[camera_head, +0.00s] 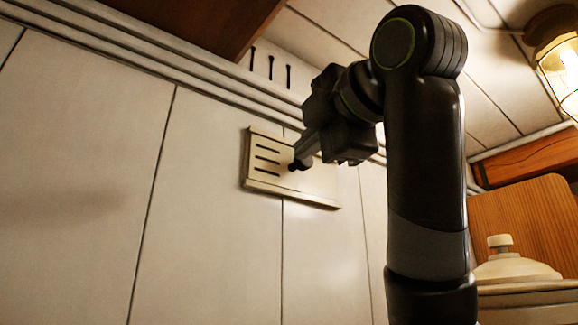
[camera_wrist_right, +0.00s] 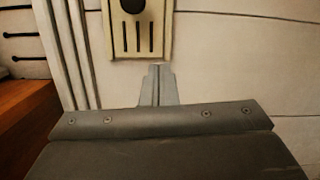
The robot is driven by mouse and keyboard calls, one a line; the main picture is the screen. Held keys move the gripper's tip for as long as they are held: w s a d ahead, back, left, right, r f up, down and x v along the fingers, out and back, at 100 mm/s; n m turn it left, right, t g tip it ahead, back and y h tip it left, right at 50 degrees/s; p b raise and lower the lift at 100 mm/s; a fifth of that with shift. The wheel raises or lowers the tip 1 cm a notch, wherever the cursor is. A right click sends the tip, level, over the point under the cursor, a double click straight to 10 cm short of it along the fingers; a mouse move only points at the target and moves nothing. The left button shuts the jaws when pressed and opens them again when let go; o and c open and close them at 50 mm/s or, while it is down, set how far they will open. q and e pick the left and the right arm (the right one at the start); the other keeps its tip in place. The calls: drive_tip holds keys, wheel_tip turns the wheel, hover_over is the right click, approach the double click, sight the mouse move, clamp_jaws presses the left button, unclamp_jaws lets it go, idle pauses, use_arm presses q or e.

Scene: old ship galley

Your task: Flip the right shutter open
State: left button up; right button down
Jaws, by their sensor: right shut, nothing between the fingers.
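A small cream slotted panel (camera_head: 260,183), which appears to be the vent with the shutter, is set on the white plank wall. Three dark slots show on its left part; my gripper hides part of its middle and right. In the right wrist view the panel (camera_wrist_right: 115,42) is at the top, with slots and a dark round spot, knob or hole, above them. My right gripper (camera_head: 300,164) is shut and empty, its tip in front of the panel's middle. In the wrist view its fingers (camera_wrist_right: 158,72) are together just below the panel's edge. I cannot tell whether they touch it. My left gripper is out of view.
More dark slots (camera_head: 270,66) show in the upper wall under a brown wooden board (camera_head: 205,18). A moulding runs along the wall above the panel. At right are a lit lamp (camera_head: 562,72), a wooden board (camera_head: 525,215) and a pale lidded pot (camera_head: 515,268). The wall left of the panel is clear.

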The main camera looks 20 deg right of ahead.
drive_tip(key=s+r, duration=0.2)
drive_tip(key=shift+s+r+n, duration=0.1)
drive_tip(key=shift+s+n, duration=0.25)
drive_tip(key=shift+n, duration=0.05)
drive_tip(key=shift+w, duration=0.15)
drive_tip(key=p, duration=0.8)
approach(283, 159)
drive_tip(key=w+f, duration=0.1)
drive_tip(key=w+a+f, duration=0.1)
drive_tip(key=w, duration=0.1)
drive_tip(key=shift+f, duration=0.15)
